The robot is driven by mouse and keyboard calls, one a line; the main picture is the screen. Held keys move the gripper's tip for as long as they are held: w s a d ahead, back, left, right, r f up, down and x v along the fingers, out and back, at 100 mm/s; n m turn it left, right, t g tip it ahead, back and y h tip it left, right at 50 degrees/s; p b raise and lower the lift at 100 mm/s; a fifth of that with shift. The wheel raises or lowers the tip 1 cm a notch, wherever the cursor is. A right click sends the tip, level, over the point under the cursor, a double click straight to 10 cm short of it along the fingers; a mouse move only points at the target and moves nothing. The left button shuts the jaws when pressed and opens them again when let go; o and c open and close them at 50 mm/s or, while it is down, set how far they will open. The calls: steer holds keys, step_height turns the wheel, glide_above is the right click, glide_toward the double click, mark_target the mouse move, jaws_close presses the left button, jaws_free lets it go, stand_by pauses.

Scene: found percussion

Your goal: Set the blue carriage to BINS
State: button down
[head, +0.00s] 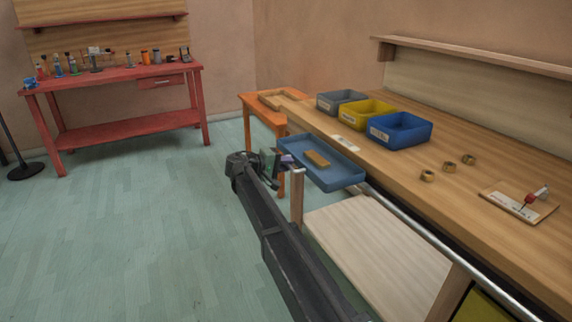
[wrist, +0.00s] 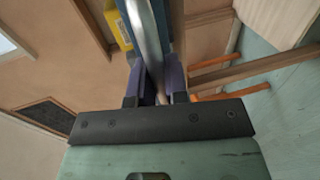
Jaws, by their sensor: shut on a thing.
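The blue carriage (head: 345,178) is a shallow blue tray with a wooden block (head: 316,159) in it. It sits along the bench's front edge, at the metal rail, below a white card (head: 345,144) whose lettering is too small to read. My gripper (head: 289,159) is at the carriage's left end in the head view, shut on it. In the wrist view the purple fingers (wrist: 155,84) close around a narrow part beside the silver rail (wrist: 146,40). The exact part gripped is mostly hidden.
Grey (head: 328,107), yellow (head: 354,117) and blue (head: 412,142) bins stand on the bench behind the carriage. A small orange table (head: 246,100) stands beyond.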

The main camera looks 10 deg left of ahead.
steer(key=shift+w+a, duration=0.15)
steer(key=shift+w, duration=0.05)
steer(key=shift+r, duration=0.1)
steer(key=c, duration=1.1)
jaws_free()
steer(key=shift+c, duration=0.2)
steer(key=shift+a, duration=0.1)
steer(key=p+v, duration=0.2)
steer(key=v, duration=0.8)
steer(key=shift+s+a, duration=0.2)
steer(key=shift+a, duration=0.1)
